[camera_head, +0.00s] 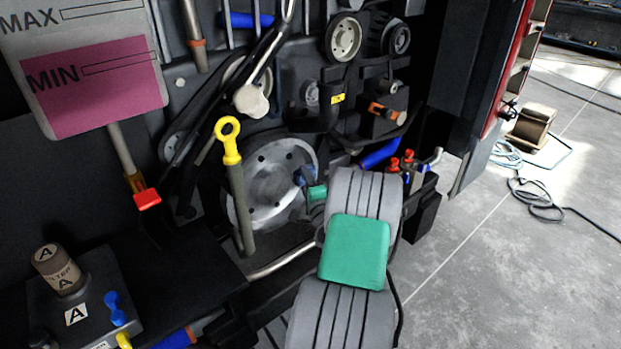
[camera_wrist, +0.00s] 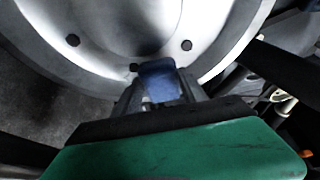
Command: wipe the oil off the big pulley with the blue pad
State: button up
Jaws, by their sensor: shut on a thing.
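The big pulley (camera_head: 268,187) is a pale grey disc with several small holes, low in the middle of the engine in the head view. It fills the top of the wrist view (camera_wrist: 110,22). My gripper (camera_head: 305,181) is at the pulley's right side and is shut on the blue pad (camera_head: 308,174). The blue pad also shows between the fingers in the wrist view (camera_wrist: 160,80), in front of the lower part of the pulley face. I cannot tell whether it touches the face. No oil is clearly visible; part of the face is hidden by the pad and gripper.
A yellow-ringed dipstick (camera_head: 231,150) stands in front of the pulley's left edge. A MAX/MIN tank (camera_head: 85,60) hangs upper left. A filter-topped box (camera_head: 88,300) stands lower left. Red-capped fittings (camera_head: 403,163) lie right of my arm. Open floor (camera_head: 480,270) is at right.

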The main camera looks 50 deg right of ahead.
jog(key=shift+w+a, duration=0.1)
jog(key=shift+a, duration=0.9)
jog(key=shift+s+d+f, duration=0.1)
jog(key=shift+s, duration=0.15)
jog(key=s+b, duration=0.1)
jog(key=s, duration=0.1)
jog(key=s+b, duration=0.2)
jog(key=s, duration=0.1)
jog(key=shift+s+a, duration=0.3)
jog(key=shift+a, duration=0.05)
